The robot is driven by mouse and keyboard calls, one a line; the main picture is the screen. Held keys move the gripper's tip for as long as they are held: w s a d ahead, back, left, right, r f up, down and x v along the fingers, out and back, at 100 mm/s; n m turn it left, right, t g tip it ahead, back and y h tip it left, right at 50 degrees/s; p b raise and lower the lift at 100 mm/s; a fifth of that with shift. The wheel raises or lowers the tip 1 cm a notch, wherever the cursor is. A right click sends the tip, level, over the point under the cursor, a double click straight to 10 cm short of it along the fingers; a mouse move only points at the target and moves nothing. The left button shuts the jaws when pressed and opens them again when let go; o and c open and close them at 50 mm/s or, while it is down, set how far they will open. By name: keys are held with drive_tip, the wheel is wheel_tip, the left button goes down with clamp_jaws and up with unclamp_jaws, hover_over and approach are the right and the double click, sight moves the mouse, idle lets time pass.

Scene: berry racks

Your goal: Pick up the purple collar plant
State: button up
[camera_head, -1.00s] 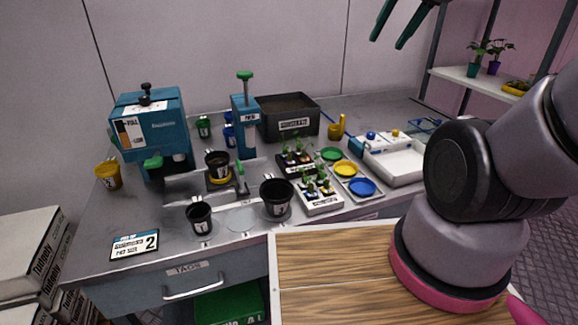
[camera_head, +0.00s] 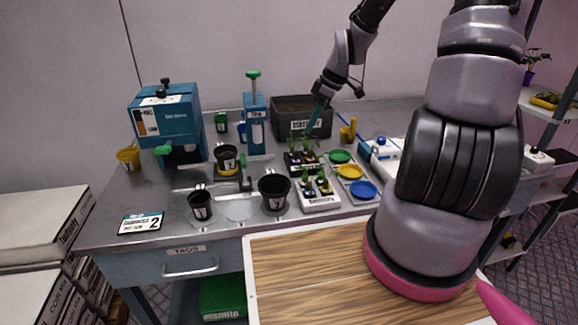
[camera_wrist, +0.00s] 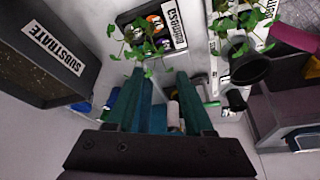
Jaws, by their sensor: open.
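Small green seedlings (camera_head: 302,144) stand in a black tray (camera_head: 292,171), and more stand in a white tray (camera_head: 322,204) in front of it. The collars are tiny in the head view, and I cannot tell for sure which one is purple. In the wrist view, leafy seedlings (camera_wrist: 143,45) from the black tray (camera_wrist: 128,17) are just beyond the fingertips, with orange and pale collars partly showing beneath. My gripper (camera_head: 314,118) is over the bench behind the seedlings, pointing down. In the wrist view, my gripper (camera_wrist: 160,76) is open, with nothing held between its fingers.
A dark substrate box (camera_head: 325,118) stands close behind the gripper. Green, yellow and blue dishes (camera_head: 351,172) lie to the right of the trays. Black pots (camera_head: 273,192) stand to the left, and a blue dispenser (camera_head: 254,130) stands at the back. A wooden-topped surface (camera_head: 320,270) is in front.

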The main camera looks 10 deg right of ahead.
hover_over(298, 159)
drive_tip(key=s+d, duration=0.1)
drive_tip(key=d, duration=0.1)
wheel_tip(298, 159, down, 4)
drive_tip(key=x, duration=0.7)
drive_tip(key=shift+d, duration=0.2)
drive_tip(key=shift+s, duration=0.1)
clamp_jaws()
